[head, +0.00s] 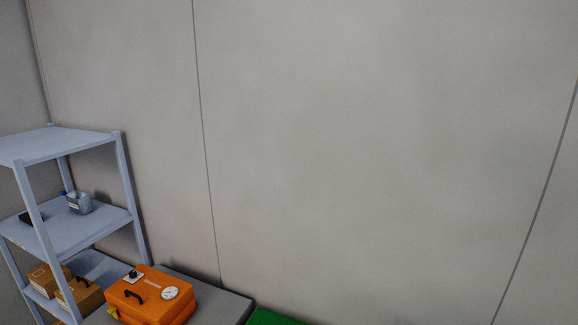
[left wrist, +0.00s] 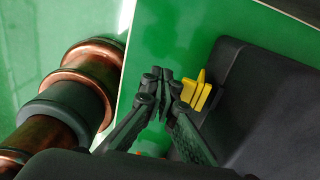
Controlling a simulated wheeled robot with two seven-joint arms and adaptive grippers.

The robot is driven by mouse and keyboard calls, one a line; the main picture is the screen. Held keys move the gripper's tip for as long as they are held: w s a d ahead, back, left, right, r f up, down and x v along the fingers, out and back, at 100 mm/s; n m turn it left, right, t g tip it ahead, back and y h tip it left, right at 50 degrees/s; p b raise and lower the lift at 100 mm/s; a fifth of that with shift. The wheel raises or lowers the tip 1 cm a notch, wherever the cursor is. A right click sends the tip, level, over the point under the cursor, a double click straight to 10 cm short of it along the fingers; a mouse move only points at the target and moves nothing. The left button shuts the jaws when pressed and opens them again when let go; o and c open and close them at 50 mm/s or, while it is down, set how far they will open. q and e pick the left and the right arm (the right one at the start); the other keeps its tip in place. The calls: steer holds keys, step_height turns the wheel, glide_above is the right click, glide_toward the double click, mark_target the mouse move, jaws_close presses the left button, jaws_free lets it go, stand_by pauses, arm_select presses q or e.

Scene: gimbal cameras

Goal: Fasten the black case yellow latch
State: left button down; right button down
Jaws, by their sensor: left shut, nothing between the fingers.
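The black case (left wrist: 270,105) shows at the right of the left wrist view, on a green surface. Its yellow latch (left wrist: 197,92) sticks out from the case's left side. My left gripper (left wrist: 162,80) is shut and empty, with its fingertips just left of the latch. I cannot tell whether a finger touches the latch, and part of the latch's lower side is hidden behind a finger. Neither the black case nor a gripper shows in the head view, and my right gripper is in neither view.
A copper and grey pipe-like part (left wrist: 68,108) lies left of the gripper. In the head view, an orange case (head: 150,296) stands on a grey top (head: 225,302), beside a shelf (head: 62,147) with boxes. A green surface (head: 272,317) shows at the bottom edge, before a bare wall.

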arm_select(q)
steer(key=shift+w+d, duration=0.25)
steer(key=shift+w, duration=0.3)
steer(key=shift+s, duration=0.1)
stand_by(0.3)
steer(key=shift+s+a+r+p, duration=0.1)
steer(key=shift+s+a+p, duration=0.25)
steer(key=shift+s, duration=0.35)
steer(key=shift+s+a+p, duration=0.25)
steer(key=shift+s+a, duration=0.05)
steer(key=shift+s, duration=0.35)
step_height(320, 180, up, 8)
steer(key=p, duration=0.5)
steer(key=shift+p, duration=0.35)
